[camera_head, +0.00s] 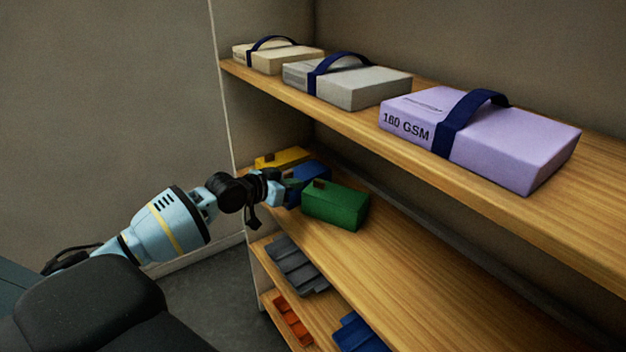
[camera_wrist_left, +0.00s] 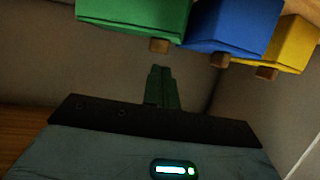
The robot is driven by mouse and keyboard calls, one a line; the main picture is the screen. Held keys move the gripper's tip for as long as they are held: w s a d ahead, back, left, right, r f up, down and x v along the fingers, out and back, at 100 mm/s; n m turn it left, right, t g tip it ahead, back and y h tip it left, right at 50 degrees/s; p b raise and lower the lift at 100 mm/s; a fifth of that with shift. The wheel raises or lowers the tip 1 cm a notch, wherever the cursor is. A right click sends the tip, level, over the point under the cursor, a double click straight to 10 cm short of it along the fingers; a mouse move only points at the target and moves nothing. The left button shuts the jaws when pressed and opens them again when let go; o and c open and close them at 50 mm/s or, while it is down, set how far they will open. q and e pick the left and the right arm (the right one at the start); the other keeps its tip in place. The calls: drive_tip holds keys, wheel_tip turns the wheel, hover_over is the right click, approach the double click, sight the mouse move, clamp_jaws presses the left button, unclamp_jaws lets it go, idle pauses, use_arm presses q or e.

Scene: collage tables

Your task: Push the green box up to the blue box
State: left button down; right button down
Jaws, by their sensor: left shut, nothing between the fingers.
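The green box (camera_head: 336,206) stands on the middle shelf, the nearest of three coloured boxes. The blue box (camera_head: 312,171) stands just beyond it, partly hidden by my left gripper (camera_head: 287,191) and the green box. In the left wrist view the green box (camera_wrist_left: 130,17) and the blue box (camera_wrist_left: 232,28) show side by side at the top; I cannot tell whether they touch. My left gripper (camera_wrist_left: 163,84) is shut and empty, its fingers pointing toward the boxes near where green and blue meet. Contact with either box is not clear. My right gripper is not in view.
A yellow box (camera_head: 282,157) stands beyond the blue one. The upper shelf (camera_head: 600,225) holds strapped cream, grey and lilac packs (camera_head: 490,135) and overhangs the middle shelf. The middle shelf (camera_head: 420,265) is bare on the near side of the green box. Grey, orange and blue items lie below.

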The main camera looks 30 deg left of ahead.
sight(312, 191)
use_arm(q)
drive_tip(key=w, duration=0.2)
drive_tip(key=w+d, duration=0.1)
drive_tip(key=w, duration=0.3)
drive_tip(key=shift+w+d+b, duration=0.2)
drive_tip(key=shift+d+b, duration=0.1)
drive_tip(key=shift+d, duration=0.05)
drive_tip(key=shift+w+f, duration=0.1)
drive_tip(key=shift+f, duration=0.8)
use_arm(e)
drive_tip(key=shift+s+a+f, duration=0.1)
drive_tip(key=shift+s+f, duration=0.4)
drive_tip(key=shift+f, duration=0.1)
